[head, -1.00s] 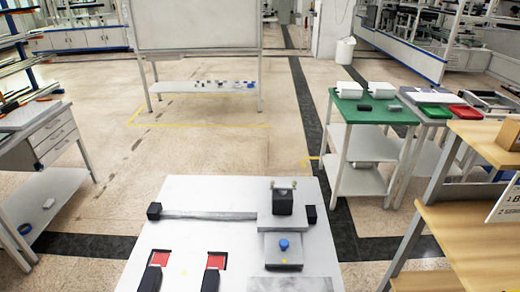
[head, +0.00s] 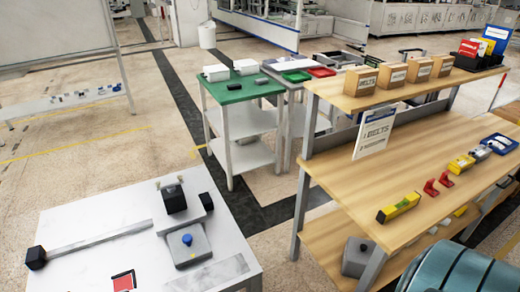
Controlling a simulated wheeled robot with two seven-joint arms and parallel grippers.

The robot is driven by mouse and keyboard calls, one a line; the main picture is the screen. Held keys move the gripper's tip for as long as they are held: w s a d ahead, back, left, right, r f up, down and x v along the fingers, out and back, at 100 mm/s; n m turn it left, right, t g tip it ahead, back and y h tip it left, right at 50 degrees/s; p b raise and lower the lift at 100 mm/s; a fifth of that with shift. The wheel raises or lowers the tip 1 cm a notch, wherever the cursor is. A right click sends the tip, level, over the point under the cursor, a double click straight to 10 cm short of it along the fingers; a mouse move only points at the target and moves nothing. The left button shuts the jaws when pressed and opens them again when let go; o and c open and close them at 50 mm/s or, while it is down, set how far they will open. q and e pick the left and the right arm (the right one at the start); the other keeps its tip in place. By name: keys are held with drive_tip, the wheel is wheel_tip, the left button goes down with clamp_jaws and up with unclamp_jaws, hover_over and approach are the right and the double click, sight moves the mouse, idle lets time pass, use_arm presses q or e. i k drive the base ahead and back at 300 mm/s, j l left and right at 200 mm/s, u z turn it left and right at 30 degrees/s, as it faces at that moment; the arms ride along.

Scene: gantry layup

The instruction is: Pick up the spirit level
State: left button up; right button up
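The yellow spirit level (head: 398,208) lies on the lower, wide wooden top of the workbench (head: 440,150) at right in the head view. It lies slantwise near the front edge of that top, with its dark end toward the lower left. Nothing covers it. Neither of my grippers shows in the head view, so their distance from the level cannot be seen.
Two red brackets (head: 438,187) and a yellow tool (head: 461,164) lie behind the level. A white sign (head: 374,133) hangs off the upper shelf with cardboard boxes (head: 434,67). A teal rounded object (head: 462,272) fills the lower right. A white table (head: 110,208) stands lower left.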

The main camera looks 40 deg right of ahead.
sight(389, 213)
drive_tip(key=z, duration=2.35)
